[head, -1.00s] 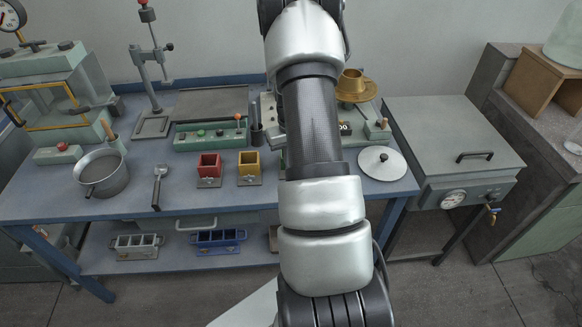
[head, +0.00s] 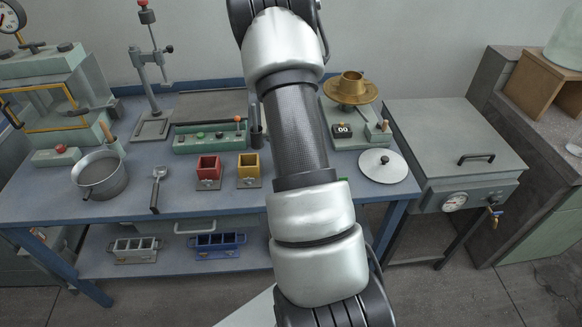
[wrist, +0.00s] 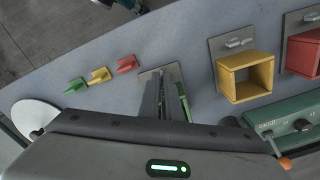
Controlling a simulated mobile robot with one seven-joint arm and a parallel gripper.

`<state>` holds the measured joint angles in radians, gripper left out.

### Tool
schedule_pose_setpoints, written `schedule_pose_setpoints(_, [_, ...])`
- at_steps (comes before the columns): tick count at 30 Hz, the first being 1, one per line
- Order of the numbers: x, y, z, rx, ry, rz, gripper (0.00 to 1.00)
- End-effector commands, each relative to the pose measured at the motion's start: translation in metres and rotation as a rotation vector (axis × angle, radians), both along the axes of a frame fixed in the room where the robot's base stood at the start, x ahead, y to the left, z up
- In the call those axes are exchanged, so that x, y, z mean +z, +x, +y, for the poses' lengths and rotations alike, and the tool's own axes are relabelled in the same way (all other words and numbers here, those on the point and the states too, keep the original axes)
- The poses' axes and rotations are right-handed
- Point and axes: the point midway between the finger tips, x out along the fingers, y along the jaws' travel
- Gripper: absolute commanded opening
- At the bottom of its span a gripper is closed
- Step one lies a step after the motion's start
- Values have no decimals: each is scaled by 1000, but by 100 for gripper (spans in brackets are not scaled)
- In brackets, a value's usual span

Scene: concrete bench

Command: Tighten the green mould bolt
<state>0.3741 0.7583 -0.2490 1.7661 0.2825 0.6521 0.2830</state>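The green mould itself does not show clearly. In the wrist view a grey base plate (wrist: 173,72), in line with the yellow and red moulds' plates, lies behind my fingers, and its bolt is hidden. My gripper (wrist: 163,82) points down over this plate. Its two fingers look close together with a narrow gap; whether anything is between the tips cannot be seen. In the head view my arm hides the gripper and this part of the bench.
The yellow mould (wrist: 245,75) and red mould (wrist: 303,52) stand beside the plate. Small green (wrist: 75,86), yellow (wrist: 99,76) and red (wrist: 126,64) pieces lie on the other side, near a round lid (head: 383,166). A green control box (wrist: 290,125) is close to my gripper.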

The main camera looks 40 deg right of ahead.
Motion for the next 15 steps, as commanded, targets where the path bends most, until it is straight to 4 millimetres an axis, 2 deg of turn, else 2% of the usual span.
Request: schedule_pose_setpoints(15, [1, 1, 0, -64, 0, -1, 0])
